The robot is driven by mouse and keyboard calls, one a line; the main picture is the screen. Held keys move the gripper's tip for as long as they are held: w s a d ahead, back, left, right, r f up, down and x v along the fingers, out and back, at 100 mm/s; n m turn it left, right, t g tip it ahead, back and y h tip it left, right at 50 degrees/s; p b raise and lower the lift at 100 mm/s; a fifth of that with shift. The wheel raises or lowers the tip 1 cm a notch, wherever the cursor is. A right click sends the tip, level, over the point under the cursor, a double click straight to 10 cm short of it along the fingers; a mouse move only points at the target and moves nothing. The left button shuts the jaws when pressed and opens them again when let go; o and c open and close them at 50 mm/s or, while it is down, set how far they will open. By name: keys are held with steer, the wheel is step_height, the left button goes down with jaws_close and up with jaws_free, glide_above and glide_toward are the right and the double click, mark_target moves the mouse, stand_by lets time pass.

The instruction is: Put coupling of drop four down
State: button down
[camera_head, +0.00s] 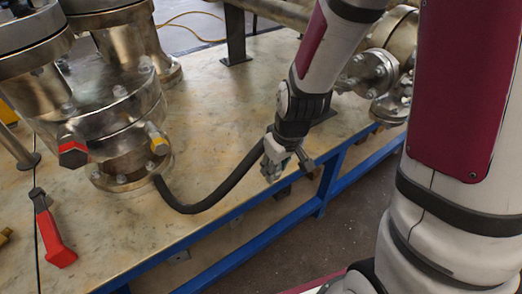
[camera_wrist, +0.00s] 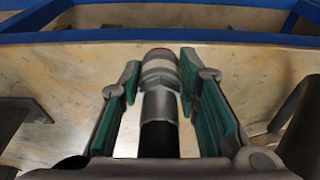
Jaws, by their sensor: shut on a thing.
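My gripper (camera_head: 284,166) hangs over the front part of the table, close to its blue front edge. In the wrist view its green-padded fingers stand on both sides of the coupling (camera_wrist: 160,72), a metallic piece with pale bands and a red ring at its far end. The gripper is shut on this coupling. The black hose (camera_head: 218,200) runs from the coupling in a sagging curve to the foot of the flanged vessel (camera_head: 105,110) at left. In the head view the gripper mostly hides the coupling. I cannot tell whether the coupling touches the tabletop.
A red hex cap (camera_head: 72,153) and a yellow cap (camera_head: 158,141) sit on the vessel. A red-handled tool (camera_head: 56,240) lies at front left. Flanged pipework (camera_head: 372,70) stands behind my arm.

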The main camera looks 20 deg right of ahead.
steer(key=w+b, duration=0.1)
steer(key=w, duration=0.4)
steer(key=w+d+f, duration=0.1)
steer(key=w, duration=0.4)
steer(key=w+b, duration=0.1)
steer(key=w, duration=0.4)
steer(key=shift+w+d+f+b, duration=0.15)
steer(key=shift+w+f+b, duration=0.1)
steer(key=shift+f+b, duration=0.1)
steer(key=shift+s+f+b, duration=0.1)
steer(key=shift+f+b, duration=0.65)
steer(key=shift+f, duration=0.85)
steer(key=shift+f, duration=0.15)
steer(key=c, duration=1.2)
jaws_free()
steer(key=p+v, duration=0.3)
steer(key=v, duration=0.9)
steer(key=shift+p, duration=0.35)
steer(key=shift+s+r, duration=0.1)
steer(key=shift+r, duration=0.15)
